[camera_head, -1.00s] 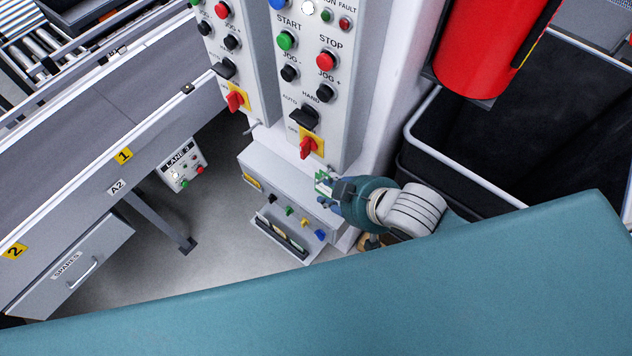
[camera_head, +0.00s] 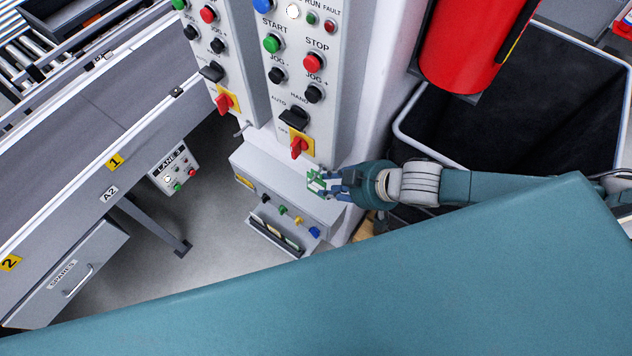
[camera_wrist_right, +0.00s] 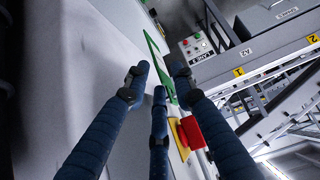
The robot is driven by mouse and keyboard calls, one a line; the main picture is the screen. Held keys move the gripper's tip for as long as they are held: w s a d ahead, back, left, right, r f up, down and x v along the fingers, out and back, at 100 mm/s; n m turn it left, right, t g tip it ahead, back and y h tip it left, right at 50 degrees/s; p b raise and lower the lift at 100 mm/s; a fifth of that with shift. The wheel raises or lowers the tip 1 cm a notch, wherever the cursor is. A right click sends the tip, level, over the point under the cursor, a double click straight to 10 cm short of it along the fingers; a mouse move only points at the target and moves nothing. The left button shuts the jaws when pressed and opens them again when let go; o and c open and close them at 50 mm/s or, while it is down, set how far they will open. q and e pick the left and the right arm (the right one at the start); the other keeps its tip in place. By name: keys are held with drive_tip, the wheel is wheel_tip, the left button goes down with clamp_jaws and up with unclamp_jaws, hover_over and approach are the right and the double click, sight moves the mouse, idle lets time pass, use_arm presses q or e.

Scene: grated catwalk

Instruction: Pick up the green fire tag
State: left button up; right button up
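The green fire tag (camera_head: 316,183) is a small green and white piece by the white column, just above the pale box at its foot. In the right wrist view its green edge (camera_wrist_right: 152,42) shows past my fingertips, partly covered by them. My right gripper (camera_head: 328,186) comes in from the right, with its blue fingers close to the tag. In the right wrist view its fingers (camera_wrist_right: 157,83) are spread apart, with gaps between their tips. I cannot tell whether a finger touches the tag. My left gripper is not in view.
A control panel with a red rotary switch (camera_head: 299,146) stands just above the gripper. The red extinguisher (camera_head: 465,45) and a black bin (camera_head: 500,110) are to the right. The pale box (camera_head: 275,185) has an open drawer (camera_head: 280,240). A conveyor (camera_head: 100,110) runs at left.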

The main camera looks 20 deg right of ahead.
sight(320, 186)
drive_tip(key=p+x, duration=0.1)
drive_tip(key=x, duration=0.4)
drive_tip(key=shift+w+a+f, duration=0.1)
drive_tip(key=shift+w+f, duration=0.1)
drive_tip(key=shift+f, duration=0.05)
drive_tip(key=shift+s, duration=0.1)
clamp_jaws()
